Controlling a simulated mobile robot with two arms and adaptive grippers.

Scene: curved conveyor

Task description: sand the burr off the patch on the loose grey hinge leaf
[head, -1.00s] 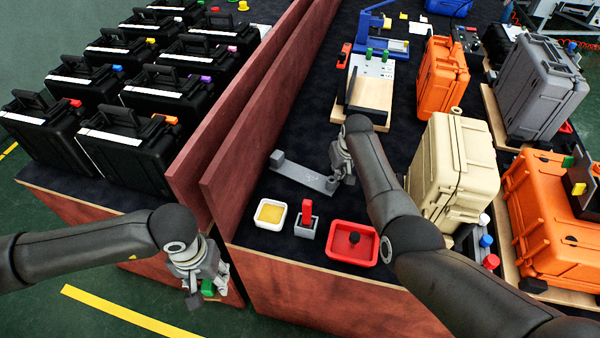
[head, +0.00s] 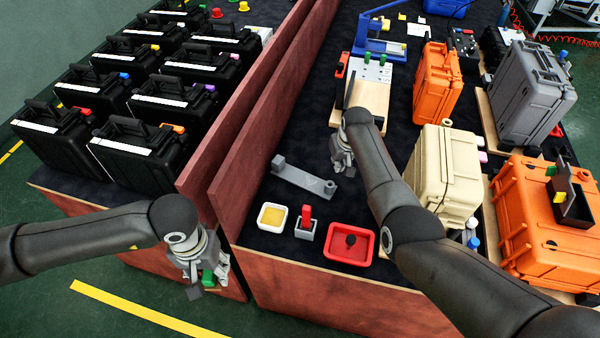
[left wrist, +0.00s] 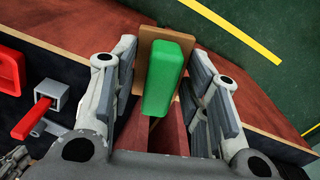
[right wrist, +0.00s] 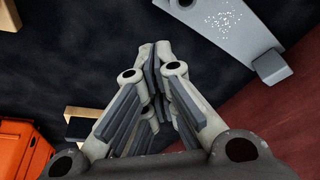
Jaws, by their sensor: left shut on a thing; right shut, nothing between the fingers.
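The loose grey hinge leaf (head: 300,178) lies flat on the dark table top, with a grey block at its left end. White specks mark a patch on it in the right wrist view (right wrist: 224,20). My left gripper (head: 204,280) is shut on a green-handled block with a brown plate (left wrist: 168,75), held off the table's front left corner. Its underside is hidden. My right gripper (head: 343,168) is shut and empty, above the table just beyond the leaf's right end; in the right wrist view its fingertips (right wrist: 153,55) meet with nothing between.
A white tray with yellow inside (head: 261,222), a grey holder with a red handle (head: 298,230) and a red tray (head: 335,255) line the front edge. A reddish partition (head: 235,175) stands left of the leaf. A beige case (head: 440,190) stands to the right.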

